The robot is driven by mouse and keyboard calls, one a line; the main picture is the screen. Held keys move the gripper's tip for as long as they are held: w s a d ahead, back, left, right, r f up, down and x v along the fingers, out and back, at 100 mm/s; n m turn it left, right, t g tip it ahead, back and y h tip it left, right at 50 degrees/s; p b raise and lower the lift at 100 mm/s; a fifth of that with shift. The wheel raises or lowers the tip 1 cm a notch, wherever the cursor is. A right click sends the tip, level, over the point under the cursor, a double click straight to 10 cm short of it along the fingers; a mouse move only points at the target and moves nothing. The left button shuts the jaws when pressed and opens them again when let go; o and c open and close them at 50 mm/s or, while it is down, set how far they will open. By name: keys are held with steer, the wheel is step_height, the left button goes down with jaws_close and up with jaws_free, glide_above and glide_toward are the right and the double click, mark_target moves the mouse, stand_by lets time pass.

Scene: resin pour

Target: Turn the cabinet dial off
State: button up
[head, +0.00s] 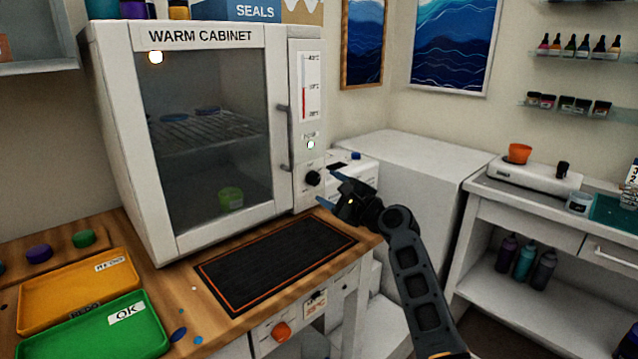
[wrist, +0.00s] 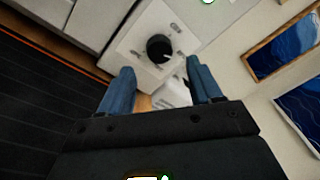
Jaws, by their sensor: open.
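The white warm cabinet (head: 118,130) stands on the wooden bench with its glass door shut. Its black dial (head: 313,178) is low on the right-hand control panel, below a small lit light (head: 311,145) and a red temperature scale (head: 304,88). In the wrist view the dial (wrist: 159,48) is ahead of the fingertips, between them and a little beyond. My gripper (head: 328,187) is open and empty, close to the dial and apart from it; it also shows in the wrist view (wrist: 161,80). The dial's pointer setting is too small to read.
A dark mat (head: 275,252) with an orange border lies in front of the cabinet. A yellow tray (head: 80,285) and a green OK tray (head: 120,330) lie at the left. A white cupboard (head: 420,165) stands behind my arm. A side bench (head: 560,215) is at the right.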

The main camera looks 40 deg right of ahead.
mark_target(317, 181)
steer(key=shift+w+d, duration=0.2)
steer(key=shift+w, duration=2.15)
steer(key=c, duration=1)
